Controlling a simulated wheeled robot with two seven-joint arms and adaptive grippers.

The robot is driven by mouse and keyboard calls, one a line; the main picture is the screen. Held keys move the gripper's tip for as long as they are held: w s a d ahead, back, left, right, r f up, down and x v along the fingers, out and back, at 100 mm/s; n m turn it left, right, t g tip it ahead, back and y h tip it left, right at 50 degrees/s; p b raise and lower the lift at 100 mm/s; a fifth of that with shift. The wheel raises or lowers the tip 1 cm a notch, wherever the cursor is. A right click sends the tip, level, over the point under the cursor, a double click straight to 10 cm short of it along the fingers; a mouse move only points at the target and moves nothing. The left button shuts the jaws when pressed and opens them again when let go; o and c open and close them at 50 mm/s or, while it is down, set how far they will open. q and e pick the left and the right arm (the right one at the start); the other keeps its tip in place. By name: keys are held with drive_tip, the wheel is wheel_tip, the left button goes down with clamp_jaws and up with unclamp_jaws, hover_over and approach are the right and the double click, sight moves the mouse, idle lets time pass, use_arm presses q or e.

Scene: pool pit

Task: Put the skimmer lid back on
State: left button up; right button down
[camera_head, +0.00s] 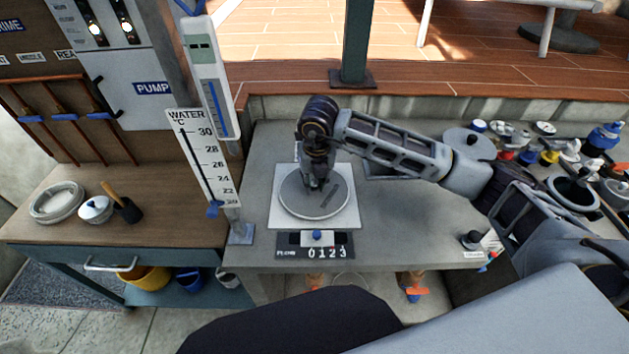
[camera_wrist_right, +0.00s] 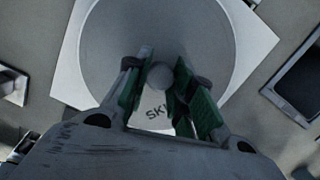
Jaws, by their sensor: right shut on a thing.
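The skimmer lid is a round grey disc (camera_head: 306,205) lying over a white square plate (camera_head: 347,220) on the grey counter. In the right wrist view the lid (camera_wrist_right: 205,25) fills the middle, with a small round knob (camera_wrist_right: 160,75) and part of the lettering "SK" visible. My right gripper (camera_head: 313,186) points straight down over the lid. Its green-padded fingers (camera_wrist_right: 163,88) are shut on the knob. Whether the lid rests fully seated or is slightly raised, I cannot tell. My left gripper is not in view.
A flow counter panel (camera_head: 316,245) sits in front of the plate. A tall water thermometer board (camera_head: 200,160) stands to the left. Several bottles and pots (camera_head: 574,190) crowd the right side of the counter. The counter right of the plate is fairly clear.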

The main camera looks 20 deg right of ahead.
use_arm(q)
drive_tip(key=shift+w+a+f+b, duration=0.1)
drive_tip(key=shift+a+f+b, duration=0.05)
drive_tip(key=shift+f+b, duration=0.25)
use_arm(e)
drive_tip(key=shift+f, duration=0.3)
idle(0.8)
drive_tip(key=c, duration=1.5)
unclamp_jaws()
drive_tip(key=o, duration=0.4)
drive_tip(key=shift+c, duration=0.2)
drive_tip(key=shift+o, duration=0.8)
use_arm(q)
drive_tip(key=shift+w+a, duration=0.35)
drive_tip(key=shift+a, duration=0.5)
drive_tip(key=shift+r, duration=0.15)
use_arm(e)
drive_tip(key=shift+r, duration=0.15)
